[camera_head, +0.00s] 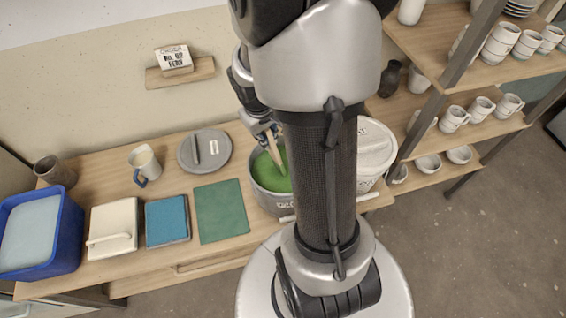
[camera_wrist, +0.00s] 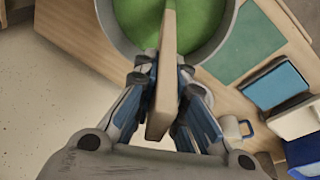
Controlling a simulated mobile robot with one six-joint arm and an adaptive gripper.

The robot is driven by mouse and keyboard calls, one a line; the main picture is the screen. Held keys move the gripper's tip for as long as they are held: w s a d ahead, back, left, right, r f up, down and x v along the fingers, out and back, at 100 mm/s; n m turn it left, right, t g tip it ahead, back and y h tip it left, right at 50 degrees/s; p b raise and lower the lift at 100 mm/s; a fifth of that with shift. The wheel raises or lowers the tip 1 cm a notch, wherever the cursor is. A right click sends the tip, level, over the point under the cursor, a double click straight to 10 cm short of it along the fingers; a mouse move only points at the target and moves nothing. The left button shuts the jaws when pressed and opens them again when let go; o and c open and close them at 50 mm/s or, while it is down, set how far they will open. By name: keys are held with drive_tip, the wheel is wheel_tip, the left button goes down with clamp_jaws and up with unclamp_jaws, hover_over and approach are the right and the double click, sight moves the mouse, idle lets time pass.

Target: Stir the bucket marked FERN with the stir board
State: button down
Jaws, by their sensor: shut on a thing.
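My gripper (camera_head: 266,134) is shut on the wooden stir board (camera_head: 274,153). In the wrist view the board (camera_wrist: 166,90) stands between the fingers (camera_wrist: 165,80), and its far end reaches over or into the green glaze. The open grey bucket (camera_head: 272,208) holds bright green glaze (camera_head: 268,175). Its front marking is partly hidden by my arm and cannot be read fully. The bucket's rim also shows in the wrist view (camera_wrist: 107,22). How deep the board's tip sits in the glaze is unclear.
A lidded white bucket (camera_head: 375,148) stands right of my arm. A grey lid (camera_head: 218,153), a mug (camera_head: 145,163), a green mat (camera_head: 221,211), a blue tile (camera_head: 167,221) and a blue tub (camera_head: 68,245) lie left. A wall card (camera_head: 173,57) seems to read FERN. Shelves hold cups (camera_head: 454,118).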

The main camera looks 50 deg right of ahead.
wheel_tip(320, 180, up, 16)
drive_tip(key=w+a+p, duration=0.2)
drive_tip(key=p, duration=1)
drive_tip(key=shift+f, duration=0.2)
drive_tip(key=shift+w+a, duration=0.1)
idle(0.4)
drive_tip(key=p+v, duration=0.2)
drive_tip(key=v, duration=0.1)
drive_tip(key=d+p+v, duration=0.1)
drive_tip(key=p+v, duration=0.1)
drive_tip(key=shift+w, duration=0.25)
